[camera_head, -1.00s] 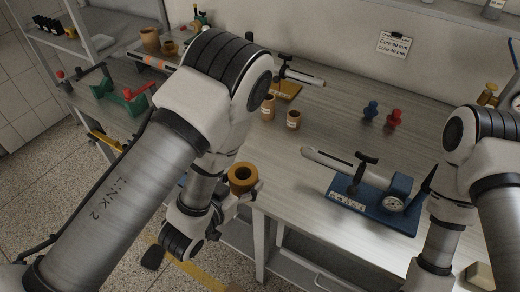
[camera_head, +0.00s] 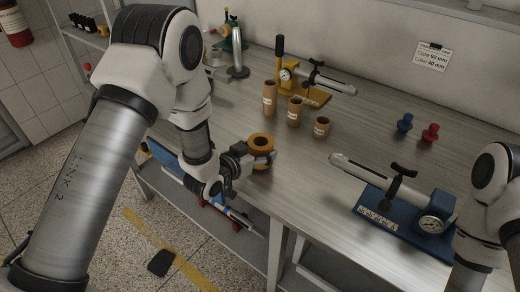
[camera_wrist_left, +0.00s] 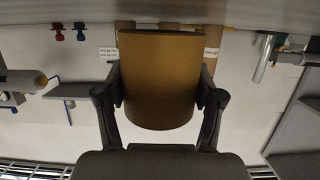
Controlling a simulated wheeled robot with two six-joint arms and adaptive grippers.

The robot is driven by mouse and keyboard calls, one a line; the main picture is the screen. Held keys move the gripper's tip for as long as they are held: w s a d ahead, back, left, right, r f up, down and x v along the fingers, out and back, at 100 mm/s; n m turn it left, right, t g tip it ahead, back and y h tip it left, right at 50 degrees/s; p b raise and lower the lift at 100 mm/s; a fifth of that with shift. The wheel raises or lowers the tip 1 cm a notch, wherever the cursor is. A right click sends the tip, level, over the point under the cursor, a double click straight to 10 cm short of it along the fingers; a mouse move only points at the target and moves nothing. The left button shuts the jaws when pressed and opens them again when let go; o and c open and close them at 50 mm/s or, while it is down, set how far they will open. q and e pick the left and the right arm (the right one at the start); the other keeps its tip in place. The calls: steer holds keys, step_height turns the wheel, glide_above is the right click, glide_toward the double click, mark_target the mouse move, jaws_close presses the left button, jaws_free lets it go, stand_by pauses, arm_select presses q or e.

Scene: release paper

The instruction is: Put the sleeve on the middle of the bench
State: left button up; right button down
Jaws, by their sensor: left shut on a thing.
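The sleeve (camera_head: 261,141), an orange-brown hollow cylinder, is upright with its open top showing in the head view. My left gripper (camera_head: 256,161) is shut around its sides near the front edge of the bench (camera_head: 320,175). I cannot tell whether its base touches the bench. In the left wrist view the sleeve (camera_wrist_left: 157,80) fills the space between the two fingers of my left gripper (camera_wrist_left: 158,105). My right arm stands at the right edge of the head view, and its gripper is out of view.
Three labelled brown tubes (camera_head: 294,112) stand behind the sleeve. A yellow gauge fixture (camera_head: 311,96) is behind them. A blue gauge fixture (camera_head: 405,217) lies at the right front. Blue (camera_head: 404,123) and red (camera_head: 430,132) plugs stand at the back right. Bare bench lies between tubes and blue fixture.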

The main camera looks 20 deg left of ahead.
arm_select(q)
steer(key=shift+w+f, duration=0.1)
steer(key=shift+f, duration=0.35)
steer(key=shift+a, duration=0.15)
steer(key=shift+f, duration=0.15)
steer(key=o, duration=1.4)
